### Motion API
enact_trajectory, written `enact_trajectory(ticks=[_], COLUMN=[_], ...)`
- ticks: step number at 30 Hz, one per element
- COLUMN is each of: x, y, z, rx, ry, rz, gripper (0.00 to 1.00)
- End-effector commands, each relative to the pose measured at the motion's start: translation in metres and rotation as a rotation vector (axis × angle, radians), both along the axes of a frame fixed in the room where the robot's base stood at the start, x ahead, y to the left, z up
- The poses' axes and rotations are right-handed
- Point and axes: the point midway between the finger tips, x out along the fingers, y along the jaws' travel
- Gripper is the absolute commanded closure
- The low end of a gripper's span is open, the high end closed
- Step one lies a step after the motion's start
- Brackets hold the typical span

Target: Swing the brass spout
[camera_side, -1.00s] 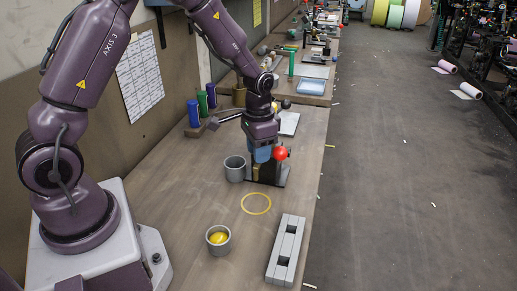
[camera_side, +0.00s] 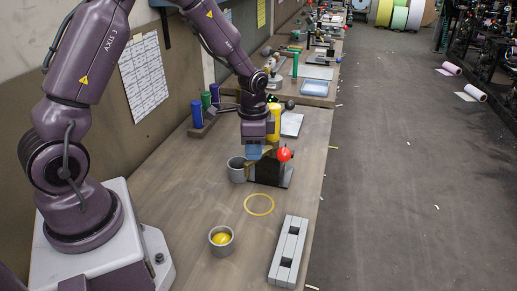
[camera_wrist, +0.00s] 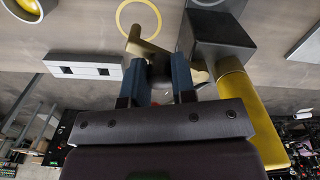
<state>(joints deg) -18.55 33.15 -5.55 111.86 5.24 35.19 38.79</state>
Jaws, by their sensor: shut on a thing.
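The brass spout (camera_wrist: 148,46) sits at a dark stand (camera_side: 272,175) on the bench, which has a red ball (camera_side: 284,154) on its right side. My gripper (camera_side: 254,153) is low at the stand's upper left. A yellow cylinder (camera_side: 274,118) stands behind my gripper.
A yellow ring (camera_side: 259,204) lies flat on the bench. A grey cup with a yellow ball inside (camera_side: 221,241) and a grey block with two square holes (camera_side: 288,252) are nearer the camera. Blue and green cylinders (camera_side: 197,113) stand by the wall.

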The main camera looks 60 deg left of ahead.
Motion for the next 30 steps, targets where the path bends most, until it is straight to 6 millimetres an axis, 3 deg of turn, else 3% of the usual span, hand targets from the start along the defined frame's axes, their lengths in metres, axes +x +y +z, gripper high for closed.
enact_trajectory(ticks=[30], x=[0.003], y=[0.05], z=[0.0], rx=[0.0], ry=[0.004], rz=[-0.901], gripper=[1.0])
